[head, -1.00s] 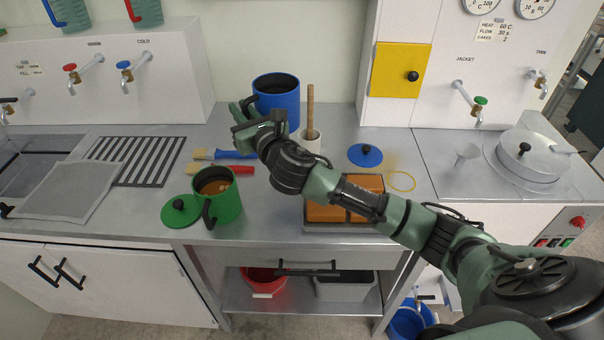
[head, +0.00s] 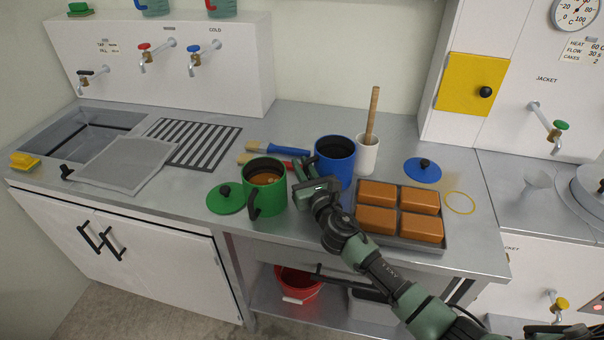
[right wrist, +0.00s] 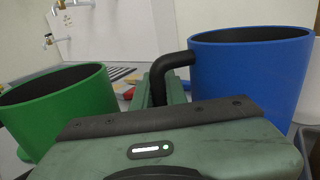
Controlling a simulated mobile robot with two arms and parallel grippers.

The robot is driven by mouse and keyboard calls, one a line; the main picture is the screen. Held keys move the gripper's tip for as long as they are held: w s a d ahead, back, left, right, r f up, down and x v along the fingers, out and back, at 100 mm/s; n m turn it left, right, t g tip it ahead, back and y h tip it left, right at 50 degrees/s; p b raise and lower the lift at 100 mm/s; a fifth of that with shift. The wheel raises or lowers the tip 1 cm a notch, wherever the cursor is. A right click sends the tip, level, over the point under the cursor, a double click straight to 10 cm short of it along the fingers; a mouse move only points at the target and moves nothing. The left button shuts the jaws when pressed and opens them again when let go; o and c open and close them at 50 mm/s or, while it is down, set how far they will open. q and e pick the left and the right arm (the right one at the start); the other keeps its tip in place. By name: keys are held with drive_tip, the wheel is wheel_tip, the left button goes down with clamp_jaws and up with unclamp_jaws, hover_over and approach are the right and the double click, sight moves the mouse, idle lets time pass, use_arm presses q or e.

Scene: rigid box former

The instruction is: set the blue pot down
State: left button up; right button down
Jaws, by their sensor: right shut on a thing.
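The blue pot (head: 336,160) stands upright in the head view, between the green pot (head: 268,190) and the tray of orange cakes. It also fills the right side of the right wrist view (right wrist: 250,80). My right gripper (head: 308,182) is shut on the blue pot's black handle (right wrist: 172,68), on the side facing the green pot. My arm hides part of the pot's lower edge, and I cannot tell if its base touches the counter. The blue lid (head: 422,169) lies on the counter to the right. My left gripper is not in view.
The green pot is close to my right gripper on the left. The cake tray (head: 408,238) is close on the right. A white mortar (head: 367,154) with a wooden pestle is behind. Brushes (head: 280,149) lie behind the green pot. A striped grille (head: 192,145) lies further left.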

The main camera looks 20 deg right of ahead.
drive_tip(key=shift+f, duration=0.45)
drive_tip(key=c, duration=1.4)
unclamp_jaws()
drive_tip(key=shift+f, duration=0.15)
drive_tip(key=shift+c, duration=0.2)
